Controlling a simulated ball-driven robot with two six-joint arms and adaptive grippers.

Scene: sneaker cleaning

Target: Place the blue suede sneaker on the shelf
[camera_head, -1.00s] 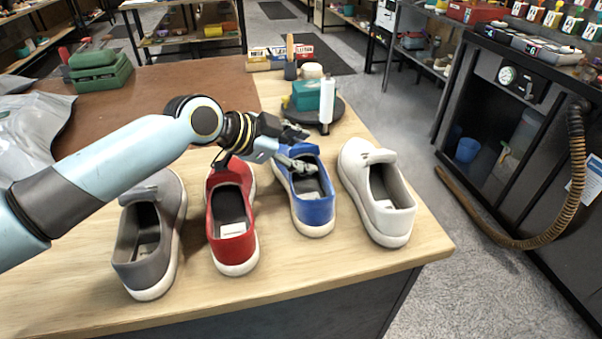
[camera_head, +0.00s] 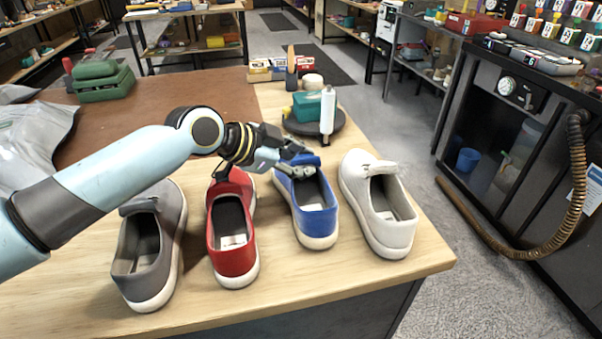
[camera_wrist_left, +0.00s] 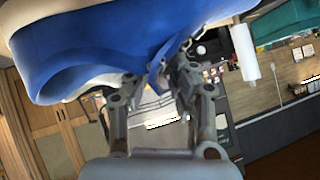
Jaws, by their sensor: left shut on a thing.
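The blue suede sneaker (camera_head: 318,228) stands third from the left in a row on the wooden bench, toe toward the back; it also fills the upper left of the left wrist view (camera_wrist_left: 90,50). My left gripper (camera_head: 293,167) is at the front of its opening, shut on the upper at the tongue. In the left wrist view the fingers (camera_wrist_left: 163,75) meet the blue material. Whether the sole is clear of the bench cannot be told. Shelf units stand at the back, one with several items (camera_head: 190,45). My right gripper is not in view.
A red sneaker (camera_head: 232,262) and a grey one (camera_head: 150,285) stand left of the blue one, a white one (camera_head: 392,240) close on its right. Behind are a dark turntable (camera_head: 340,128) with a white roll (camera_head: 327,108) and a teal box (camera_head: 305,107).

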